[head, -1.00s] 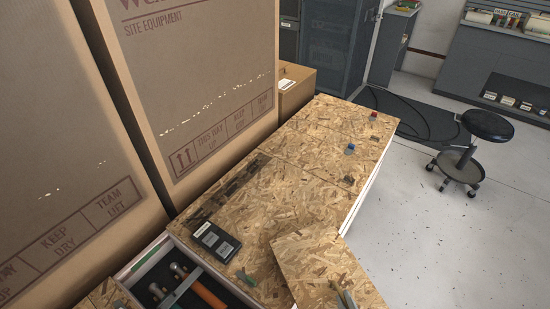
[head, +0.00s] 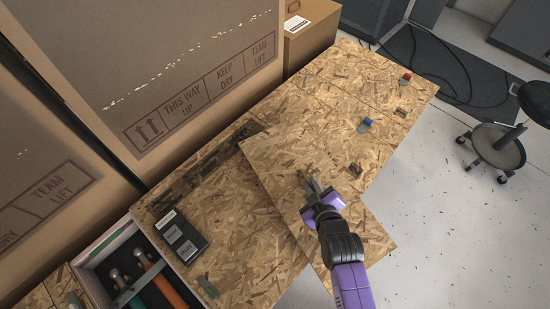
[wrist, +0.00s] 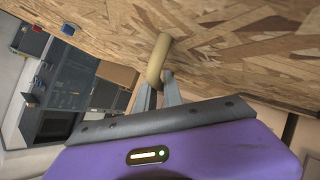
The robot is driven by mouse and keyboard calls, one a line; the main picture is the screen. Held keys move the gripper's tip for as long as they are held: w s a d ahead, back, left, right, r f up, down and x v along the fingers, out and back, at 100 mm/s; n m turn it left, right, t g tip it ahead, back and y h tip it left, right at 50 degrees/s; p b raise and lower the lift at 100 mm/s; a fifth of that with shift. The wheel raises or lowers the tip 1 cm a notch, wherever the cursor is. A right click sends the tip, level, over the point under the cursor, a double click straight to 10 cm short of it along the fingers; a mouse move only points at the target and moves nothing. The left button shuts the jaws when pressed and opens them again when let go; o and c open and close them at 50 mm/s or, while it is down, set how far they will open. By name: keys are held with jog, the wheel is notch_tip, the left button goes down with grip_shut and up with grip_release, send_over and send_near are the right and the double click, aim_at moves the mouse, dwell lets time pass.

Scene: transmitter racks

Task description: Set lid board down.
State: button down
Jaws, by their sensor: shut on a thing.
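The lid board (head: 272,165) is a flat chipboard panel over the similar chipboard worktop (head: 225,270) in the head view. It lies at an angle and overhangs the worktop's front right edge. I cannot tell whether it touches the worktop. My gripper (head: 312,188), purple with grey fingers, is at the middle of the board. In the wrist view, my gripper (wrist: 158,92) is shut on a beige rounded handle (wrist: 158,58) on the face of the lid board (wrist: 235,45). The worktop under the board is hidden.
A black device (head: 182,238) lies left of the board. An open tool compartment (head: 92,275) is at lower left. A blue-topped item (head: 365,125) and a red-topped item (head: 405,78) stand on the far worktop. Large cartons (head: 190,70) border the back left; a stool (head: 498,145) is at right.

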aim_at(269, 169)
jog(key=w+a+r+n+y, duration=0.1)
jog(key=w+a, duration=0.1)
jog(key=a, duration=0.2)
jog(key=w+a+n+y+b, duration=0.1)
jog(key=w+a, duration=0.1)
jog(key=a, duration=0.2)
jog(key=w+a+r+n+g+y+b, duration=0.1)
jog(key=w+a, duration=0.1)
jog(key=a, duration=0.2)
jog(key=shift+w+r, duration=0.15)
jog(key=shift+r, duration=0.2)
jog(key=shift+w+a+n+y+b, duration=0.1)
jog(key=shift+a+n+y+b, duration=0.2)
jog(key=shift+a+y+b, duration=0.15)
jog(key=shift+a+f+b, duration=0.1)
jog(key=shift+f+b, duration=2.4)
jog(key=shift+f, duration=0.75)
jog(key=shift+f+b, duration=0.5)
jog(key=shift+f, duration=0.05)
jog(key=c, duration=1.4)
grip_release()
jog(key=shift+f, duration=0.2)
